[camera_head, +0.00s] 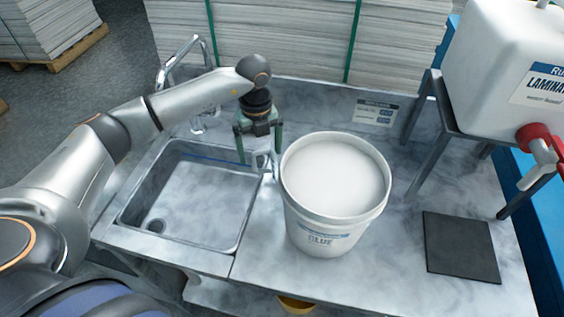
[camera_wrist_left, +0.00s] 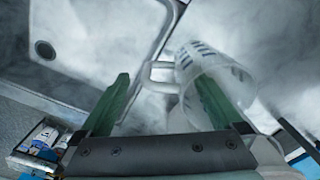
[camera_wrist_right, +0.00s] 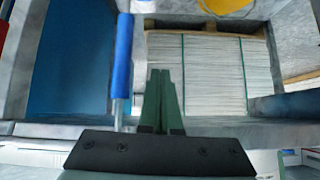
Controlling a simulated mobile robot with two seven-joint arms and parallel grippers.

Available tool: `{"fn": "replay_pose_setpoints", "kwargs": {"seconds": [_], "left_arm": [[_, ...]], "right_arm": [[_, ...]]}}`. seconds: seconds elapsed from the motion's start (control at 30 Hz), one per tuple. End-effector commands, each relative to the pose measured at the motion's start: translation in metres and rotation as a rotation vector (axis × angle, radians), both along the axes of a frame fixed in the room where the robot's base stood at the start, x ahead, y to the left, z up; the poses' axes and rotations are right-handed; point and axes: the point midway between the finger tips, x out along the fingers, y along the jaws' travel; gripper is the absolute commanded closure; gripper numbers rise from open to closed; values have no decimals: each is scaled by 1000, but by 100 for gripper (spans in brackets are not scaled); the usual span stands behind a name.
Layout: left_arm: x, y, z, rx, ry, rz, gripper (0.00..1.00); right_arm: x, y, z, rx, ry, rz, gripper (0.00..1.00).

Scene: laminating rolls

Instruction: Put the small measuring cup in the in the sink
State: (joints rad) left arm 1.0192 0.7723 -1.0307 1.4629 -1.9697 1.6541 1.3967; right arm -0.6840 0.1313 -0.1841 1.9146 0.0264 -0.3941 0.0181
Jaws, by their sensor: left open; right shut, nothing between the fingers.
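The small measuring cup is translucent white with blue markings and a handle. It shows in the left wrist view (camera_wrist_left: 192,62), standing on the counter beside the sink. In the head view only a small part of it shows under my left gripper (camera_head: 259,156). My left gripper is open, fingers pointing down. In the left wrist view (camera_wrist_left: 163,82) the cup's handle lies between the fingers, and the right finger overlaps the cup's wall; I cannot tell whether it is inside. The sink (camera_head: 195,200) is empty, left of the cup. My right gripper (camera_wrist_right: 162,80) is shut and empty.
A large white glue bucket (camera_head: 322,232) stands close to the right of my left gripper. The tap (camera_head: 180,62) is behind the sink. A black mat (camera_head: 460,247) and a white tank (camera_head: 505,55) on a metal stand are at the right. Paper stacks (camera_wrist_right: 200,75) show near my right gripper.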

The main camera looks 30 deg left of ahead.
Motion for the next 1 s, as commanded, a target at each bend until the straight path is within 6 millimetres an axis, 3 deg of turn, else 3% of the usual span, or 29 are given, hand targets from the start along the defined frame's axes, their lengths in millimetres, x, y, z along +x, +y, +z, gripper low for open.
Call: {"fn": "replay_pose_setpoints", "kwargs": {"seconds": [0.17, 0.3, 0.4, 0.67, 1.0], "left_arm": [[-1, -1, -13, -1, 2, 0, 0], [-2, -4, -35, 0, 4, 0, 0], [-1, -3, -52, 0, 1, -1, 0], [-1, -3, -53, 0, 0, -1, 0], [-1, -3, -53, 0, 0, -1, 37]], "right_arm": [[0, 0, 0, 0, -1, 0, 100], [1, 0, 0, 0, -2, 1, 100], [2, 0, -10, 0, -5, 0, 100], [2, 0, -10, 0, -3, 1, 100], [2, 0, -10, 0, -4, 0, 100]]}}
